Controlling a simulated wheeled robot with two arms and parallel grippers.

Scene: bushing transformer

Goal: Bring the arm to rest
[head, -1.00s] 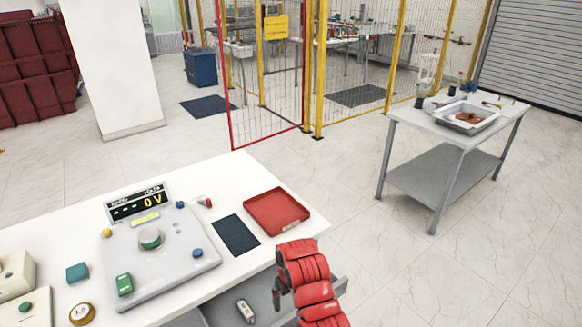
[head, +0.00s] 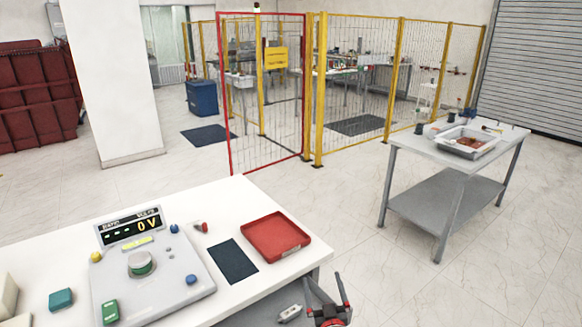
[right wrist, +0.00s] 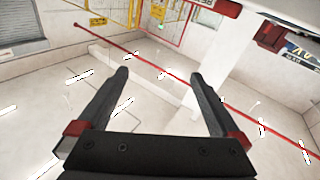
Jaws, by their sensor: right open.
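My right gripper (head: 325,294) shows at the bottom of the head view, just off the right front corner of the white table (head: 215,210). Its red-and-black fingers point up and stand apart with nothing between them. In the right wrist view the right gripper (right wrist: 160,98) has both dark fingers spread wide over open floor and fencing, touching nothing. My left gripper is in neither view.
On the table are a grey control panel (head: 165,290) reading 0V, a dark mat (head: 233,261) and a red tray (head: 275,237). A second table (head: 405,143) stands right. The floor between is clear.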

